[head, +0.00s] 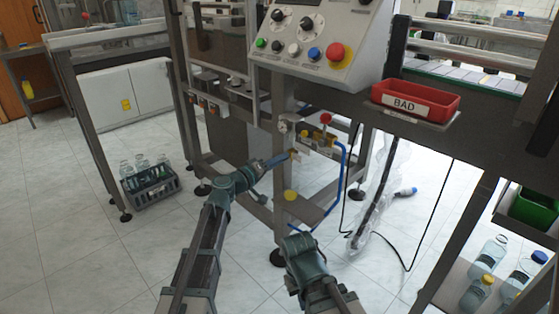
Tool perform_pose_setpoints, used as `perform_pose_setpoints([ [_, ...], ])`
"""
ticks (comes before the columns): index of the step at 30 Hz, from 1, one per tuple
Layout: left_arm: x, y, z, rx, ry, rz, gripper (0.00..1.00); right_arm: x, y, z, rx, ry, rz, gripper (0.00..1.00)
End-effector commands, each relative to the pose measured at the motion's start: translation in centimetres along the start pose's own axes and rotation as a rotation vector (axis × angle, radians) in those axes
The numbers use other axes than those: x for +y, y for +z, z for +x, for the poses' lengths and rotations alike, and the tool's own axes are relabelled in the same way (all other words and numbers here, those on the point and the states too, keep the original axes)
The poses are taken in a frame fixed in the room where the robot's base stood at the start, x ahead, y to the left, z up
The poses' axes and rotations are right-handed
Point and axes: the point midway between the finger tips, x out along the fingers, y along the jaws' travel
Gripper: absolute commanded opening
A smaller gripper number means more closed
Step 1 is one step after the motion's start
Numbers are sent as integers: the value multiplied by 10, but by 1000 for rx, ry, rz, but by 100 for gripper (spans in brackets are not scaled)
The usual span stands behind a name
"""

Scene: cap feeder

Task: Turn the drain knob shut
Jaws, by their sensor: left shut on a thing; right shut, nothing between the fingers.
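My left gripper (286,156) reaches in from the left to the air-service unit (312,140) on the machine frame. It is shut on a small brass-yellow part (293,153) below the gauge, which appears to be the drain knob. The fingers cover much of it, so its turn position cannot be told. My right gripper (300,243) is lower, in front of the frame, shut and empty; its fingertips are hard to make out.
A red knob (326,118) tops the air unit, and a blue hose (341,180) loops down on its right. Above are the control panel (316,45) and a red BAD bin (415,98). A bottle crate (150,188) stands left.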

Motion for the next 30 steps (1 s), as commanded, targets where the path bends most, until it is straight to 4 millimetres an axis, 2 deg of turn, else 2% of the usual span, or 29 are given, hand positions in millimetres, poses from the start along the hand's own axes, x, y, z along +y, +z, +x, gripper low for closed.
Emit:
perform_pose_setpoints([
  [15,0,-1,0,-18,-4,-463,0,0,0,-3,0,0,-1,0],
  [30,0,-1,0,-28,-6,-711,0,0,0,-3,0,0,-1,0],
])
